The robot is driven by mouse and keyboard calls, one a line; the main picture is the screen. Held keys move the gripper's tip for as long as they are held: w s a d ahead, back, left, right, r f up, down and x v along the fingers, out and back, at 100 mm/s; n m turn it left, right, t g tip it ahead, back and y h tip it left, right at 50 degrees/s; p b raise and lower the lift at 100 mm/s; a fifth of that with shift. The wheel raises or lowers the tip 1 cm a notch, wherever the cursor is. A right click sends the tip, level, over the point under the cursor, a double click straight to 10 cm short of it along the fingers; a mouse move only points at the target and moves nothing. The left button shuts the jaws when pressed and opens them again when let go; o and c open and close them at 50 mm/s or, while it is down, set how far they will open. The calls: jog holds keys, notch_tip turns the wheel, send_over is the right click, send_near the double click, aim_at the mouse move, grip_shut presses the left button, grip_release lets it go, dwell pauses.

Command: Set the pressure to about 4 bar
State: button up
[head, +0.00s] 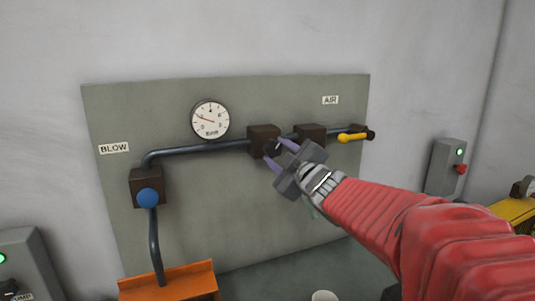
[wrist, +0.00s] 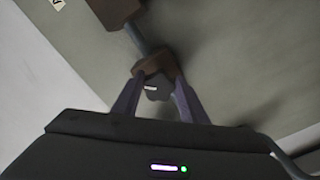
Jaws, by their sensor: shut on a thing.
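The round white pressure gauge (head: 210,120) is on the grey-green panel in the head view. Its red needle points left and slightly up, below the 4 near the top; the small figures are hard to read exactly. A dark regulator knob (head: 271,147) sits on the front of a brown block (head: 258,138) right of the gauge. My gripper (head: 278,157) is shut on this knob, with one purple finger on each side. In the wrist view the knob (wrist: 157,91), with a small white mark, lies between the fingertips (wrist: 157,97).
A yellow lever (head: 352,138) is on the pipe at right, under the AIR label. A blue knob (head: 149,198) is on the left block near the BLOW label, above an orange box (head: 168,282). A grey switch box (head: 444,165) is on the right wall.

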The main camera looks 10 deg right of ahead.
jog(key=shift+d, duration=0.1)
jog(key=shift+c, duration=1.1)
jog(key=shift+o, duration=0.2)
jog(key=shift+f+m, duration=0.1)
jog(key=shift+m, duration=0.3)
jog(key=m, duration=0.3)
jog(key=shift+a+m, duration=0.3)
jog(key=m, duration=0.4)
jog(key=shift+a+f, duration=0.1)
jog(key=shift+a, duration=0.05)
jog(key=m, duration=0.5)
jog(key=shift+s+a, duration=0.1)
jog(key=shift+a, duration=0.05)
jog(key=shift+m, duration=2)
